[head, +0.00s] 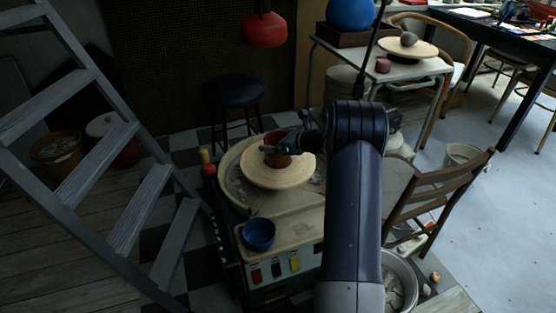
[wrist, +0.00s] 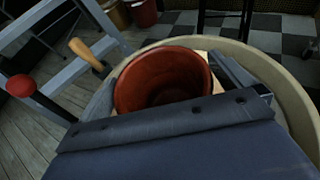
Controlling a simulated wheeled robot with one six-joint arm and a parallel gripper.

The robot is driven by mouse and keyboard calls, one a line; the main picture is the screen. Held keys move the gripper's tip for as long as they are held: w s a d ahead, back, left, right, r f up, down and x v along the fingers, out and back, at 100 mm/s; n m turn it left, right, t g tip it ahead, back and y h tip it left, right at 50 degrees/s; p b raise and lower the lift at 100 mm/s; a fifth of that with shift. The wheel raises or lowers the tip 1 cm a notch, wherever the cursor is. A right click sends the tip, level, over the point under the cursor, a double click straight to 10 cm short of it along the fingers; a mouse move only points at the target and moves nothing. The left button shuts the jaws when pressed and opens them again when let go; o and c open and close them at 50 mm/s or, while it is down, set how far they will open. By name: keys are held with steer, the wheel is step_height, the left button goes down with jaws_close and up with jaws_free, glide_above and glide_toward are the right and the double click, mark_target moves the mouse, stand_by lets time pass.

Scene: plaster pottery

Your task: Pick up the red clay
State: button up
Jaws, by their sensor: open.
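The red clay (head: 277,155), a reddish-brown hollow pot, stands on the pale round wheel head (head: 290,179). In the wrist view the red clay (wrist: 135,88) fills the middle, its open mouth facing me. My gripper (head: 279,148) is over the wheel at the pot. In the wrist view my gripper (wrist: 178,78) has one finger on each side of the pot, apart from each other. Whether the fingers touch the wall cannot be told. The pot's lower part is partly hidden by my gripper.
A blue bowl (head: 259,234) sits on the wheel's front deck. A grey ladder (head: 139,207) stands left, a wooden chair (head: 440,187) right. A dark stool (head: 233,92) is behind, and a red lamp (head: 264,30) hangs above. A small reddish lump (head: 383,65) rests on the back table.

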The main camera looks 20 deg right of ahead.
steer(key=shift+c, duration=0.2)
steer(key=c, duration=1.7)
steer(key=shift+r, duration=0.15)
steer(key=shift+c, duration=0.3)
